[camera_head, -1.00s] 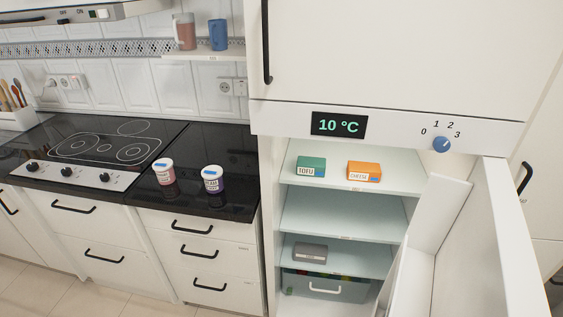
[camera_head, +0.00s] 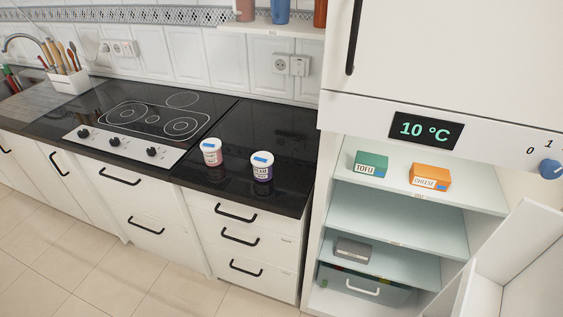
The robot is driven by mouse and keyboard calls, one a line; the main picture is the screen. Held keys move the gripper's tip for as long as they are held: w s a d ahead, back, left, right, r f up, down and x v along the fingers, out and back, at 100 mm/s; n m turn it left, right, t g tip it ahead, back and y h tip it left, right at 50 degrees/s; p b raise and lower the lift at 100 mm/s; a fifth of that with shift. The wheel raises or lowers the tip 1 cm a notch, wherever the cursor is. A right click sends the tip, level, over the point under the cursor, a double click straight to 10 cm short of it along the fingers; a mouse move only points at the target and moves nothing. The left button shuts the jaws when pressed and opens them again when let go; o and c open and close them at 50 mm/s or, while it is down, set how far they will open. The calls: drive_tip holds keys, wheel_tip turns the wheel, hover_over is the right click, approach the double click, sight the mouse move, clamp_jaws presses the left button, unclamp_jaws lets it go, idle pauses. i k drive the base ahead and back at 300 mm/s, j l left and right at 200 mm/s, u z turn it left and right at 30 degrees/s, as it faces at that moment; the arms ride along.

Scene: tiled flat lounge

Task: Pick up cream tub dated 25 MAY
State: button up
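Two tubs stand upright on the black counter between the hob and the fridge. The left tub (camera_head: 212,152) is white and pinkish-red with a blue patch on its lid. The right tub (camera_head: 262,167) is white and purple, also with a blue patch on its lid, and its label seems to read CREAM. The dates on both lids are too small to read. My gripper is not in view.
The fridge (camera_head: 341,200) stands open at the right, its door (camera_head: 520,262) swung out. Inside are a green TOFU box (camera_head: 371,163), an orange CHEESE box (camera_head: 430,176), a grey box (camera_head: 353,249) and a drawer (camera_head: 362,284). The hob (camera_head: 150,120) lies left; tiled floor is clear.

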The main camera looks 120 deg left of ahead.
sight(262, 161)
drive_tip(key=k+j+u, duration=0.6)
drive_tip(key=u, duration=0.3)
drive_tip(key=j+u, duration=0.2)
drive_tip(key=u, duration=0.25)
drive_tip(key=k+j+u, duration=0.1)
drive_tip(key=j+u, duration=0.15)
drive_tip(key=u, duration=0.15)
drive_tip(key=j+u, duration=0.2)
drive_tip(key=u, duration=0.25)
